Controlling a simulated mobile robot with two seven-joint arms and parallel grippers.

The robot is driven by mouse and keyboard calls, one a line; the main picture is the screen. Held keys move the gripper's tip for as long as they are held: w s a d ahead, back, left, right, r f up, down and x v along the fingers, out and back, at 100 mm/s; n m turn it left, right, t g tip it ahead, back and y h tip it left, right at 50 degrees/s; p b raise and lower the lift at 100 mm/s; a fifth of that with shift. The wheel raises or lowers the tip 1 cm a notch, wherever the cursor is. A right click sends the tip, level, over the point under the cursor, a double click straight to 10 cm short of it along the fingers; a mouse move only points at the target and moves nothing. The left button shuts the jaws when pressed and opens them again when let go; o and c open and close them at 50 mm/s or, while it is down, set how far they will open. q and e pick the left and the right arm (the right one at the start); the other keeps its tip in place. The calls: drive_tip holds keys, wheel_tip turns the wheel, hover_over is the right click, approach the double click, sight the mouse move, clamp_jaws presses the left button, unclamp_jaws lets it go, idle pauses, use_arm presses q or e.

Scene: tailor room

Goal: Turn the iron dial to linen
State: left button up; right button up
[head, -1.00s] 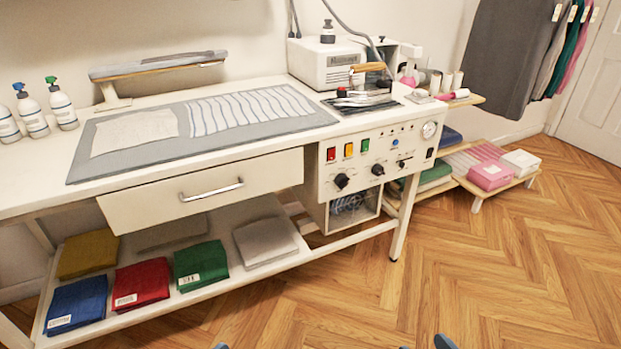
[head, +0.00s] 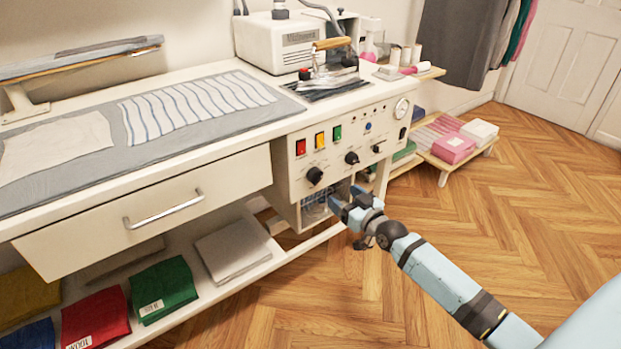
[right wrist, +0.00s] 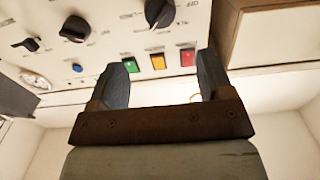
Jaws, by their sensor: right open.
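The control panel on the table front has a large black dial (head: 315,175), a second black dial (head: 352,158) and a smaller black knob (head: 376,149). I cannot read their labels to tell which is the iron dial. In the right wrist view the panel appears upside down, with the large dial (right wrist: 160,12) at the top edge and the second dial (right wrist: 75,28) left of it. My right gripper (head: 346,200) is open and empty, in front of and below the dials, apart from them. My left gripper is out of view.
Red, orange and green switches (head: 319,140) sit above the large dial. A drawer (head: 160,205) with a metal handle is left of the panel. A low shelf below holds folded cloths (head: 163,288). The wooden floor (head: 480,200) at right is clear.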

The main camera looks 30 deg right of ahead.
sight(320, 178)
drive_tip(key=w+b, duration=0.1)
drive_tip(key=w, duration=0.2)
drive_tip(key=w+b, duration=0.1)
drive_tip(key=w, duration=0.2)
drive_tip(key=w+b, duration=0.1)
drive_tip(key=w, duration=0.3)
drive_tip(key=shift+a+f, duration=0.15)
drive_tip(key=shift+a, duration=0.25)
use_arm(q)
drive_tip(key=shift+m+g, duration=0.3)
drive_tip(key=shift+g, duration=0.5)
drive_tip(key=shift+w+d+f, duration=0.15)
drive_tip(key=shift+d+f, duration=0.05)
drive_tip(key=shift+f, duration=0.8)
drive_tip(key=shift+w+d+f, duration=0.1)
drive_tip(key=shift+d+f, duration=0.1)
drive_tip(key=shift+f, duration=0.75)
use_arm(e)
drive_tip(key=shift+w, duration=0.7)
drive_tip(key=shift+c, duration=0.5)
